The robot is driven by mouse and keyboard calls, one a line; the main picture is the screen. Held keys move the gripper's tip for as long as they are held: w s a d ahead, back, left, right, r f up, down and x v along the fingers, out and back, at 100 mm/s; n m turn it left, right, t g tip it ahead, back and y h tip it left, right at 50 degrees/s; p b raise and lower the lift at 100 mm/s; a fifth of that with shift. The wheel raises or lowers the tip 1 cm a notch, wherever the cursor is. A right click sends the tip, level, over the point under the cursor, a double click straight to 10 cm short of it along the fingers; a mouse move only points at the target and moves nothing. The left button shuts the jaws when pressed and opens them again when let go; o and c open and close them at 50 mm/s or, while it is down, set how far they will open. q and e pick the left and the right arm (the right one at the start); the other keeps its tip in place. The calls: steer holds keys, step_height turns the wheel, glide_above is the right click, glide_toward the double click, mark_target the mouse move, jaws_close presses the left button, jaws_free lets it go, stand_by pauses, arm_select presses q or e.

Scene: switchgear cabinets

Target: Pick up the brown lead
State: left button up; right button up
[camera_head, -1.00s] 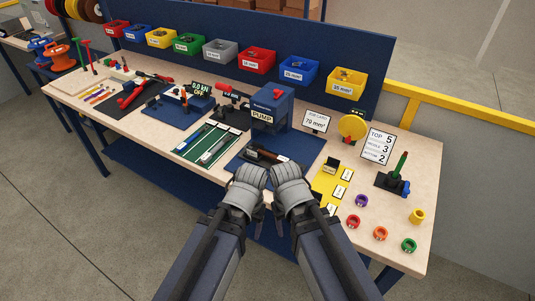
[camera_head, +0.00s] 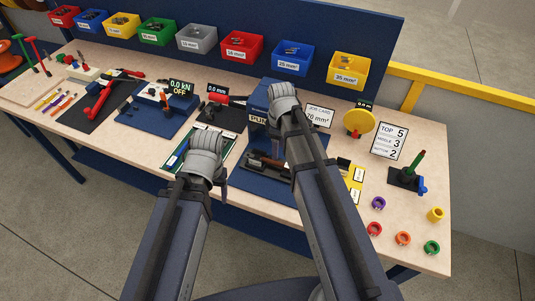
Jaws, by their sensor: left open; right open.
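A dark, partly brown piece (camera_head: 265,161), which looks like the brown lead, lies on the blue mat (camera_head: 262,188) at the front middle of the bench. My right arm passes over the right side of this mat. My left gripper (camera_head: 217,172) is open, above the front edge of the bench, left of the brown piece and apart from it. Neither gripper is seen holding anything.
A green-edged tray (camera_head: 178,158) is partly behind my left gripper. Yellow label strip (camera_head: 357,172), coloured rings (camera_head: 403,238) and a green-handled tool (camera_head: 414,165) are on the right. Coloured bins (camera_head: 290,57) line the back panel. A job card (camera_head: 320,115) stands behind my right arm.

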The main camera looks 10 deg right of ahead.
mark_target(278, 162)
steer(key=shift+w, duration=0.15)
steer(key=shift+f+b, duration=0.7)
steer(key=shift+b, duration=0.05)
steer(key=shift+f+b, duration=0.65)
steer(key=shift+f, duration=0.05)
step_height(278, 162, down, 5)
steer(key=b, duration=0.5)
steer(key=shift+d+f, duration=0.1)
jaws_close()
stand_by(0.3)
